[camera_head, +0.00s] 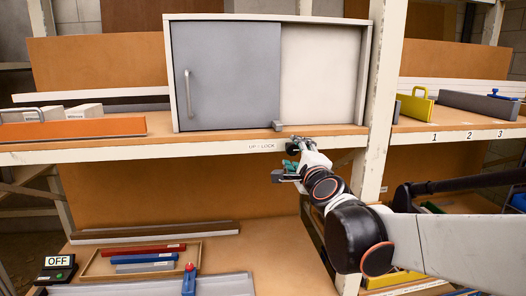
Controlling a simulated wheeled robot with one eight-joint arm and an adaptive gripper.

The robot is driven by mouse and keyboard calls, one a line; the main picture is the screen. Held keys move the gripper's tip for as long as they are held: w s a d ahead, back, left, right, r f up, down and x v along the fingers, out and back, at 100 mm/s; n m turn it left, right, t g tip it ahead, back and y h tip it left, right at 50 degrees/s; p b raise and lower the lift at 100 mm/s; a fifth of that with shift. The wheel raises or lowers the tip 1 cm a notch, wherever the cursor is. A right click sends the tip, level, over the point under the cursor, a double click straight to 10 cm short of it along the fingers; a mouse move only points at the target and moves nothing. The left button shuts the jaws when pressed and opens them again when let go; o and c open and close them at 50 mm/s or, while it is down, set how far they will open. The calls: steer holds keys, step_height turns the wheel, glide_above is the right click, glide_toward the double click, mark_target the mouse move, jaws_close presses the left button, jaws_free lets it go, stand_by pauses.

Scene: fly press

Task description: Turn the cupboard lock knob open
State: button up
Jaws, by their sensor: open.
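The cupboard (225,75) stands on the upper shelf, with a grey sliding door at left and a pale panel at right. A small grey lock knob (277,125) sits at the cupboard's bottom edge, near the grey door's right corner, above the "UP / LOCK" label (262,146). It looks upright, but it is too small to be sure of its turn. My gripper (285,170) is open at the shelf's front edge, a little below and right of the knob and apart from it. Nothing shows between its fingers, though they are small and partly hidden by my wrist.
A white upright post (378,100) stands right of the cupboard, behind my arm. The upper shelf's white front edge (180,151) runs below the knob. An orange bar (70,130) lies at left. Below are a tray (98,268) of coloured bars and an "OFF" box (58,268).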

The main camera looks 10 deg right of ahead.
steer(key=s, duration=0.8)
steer(key=shift+s, duration=0.3)
steer(key=s+a+f+n+g+y+b, duration=0.1)
steer(key=s+f+n+g+b, duration=0.2)
steer(key=s+f+n+b, duration=0.5)
steer(key=s+a+f+n+g+b, duration=0.1)
steer(key=a+f+n+g+b, duration=0.15)
steer(key=f, duration=0.85)
steer(key=s+a+f+n+g+y+b, duration=0.15)
steer(key=s+f+n+b, duration=0.35)
steer(key=f, duration=0.5)
steer(key=s+d+f+n+g+h+b, duration=0.2)
steer(key=s+d+f+n+g, duration=0.2)
steer(key=s+f, duration=0.4)
steer(key=shift+d+f+n+b, duration=0.45)
steer(key=shift+f+n, duration=0.1)
steer(key=shift+n, duration=0.3)
steer(key=shift+s+h, duration=0.1)
steer(key=shift+h, duration=0.15)
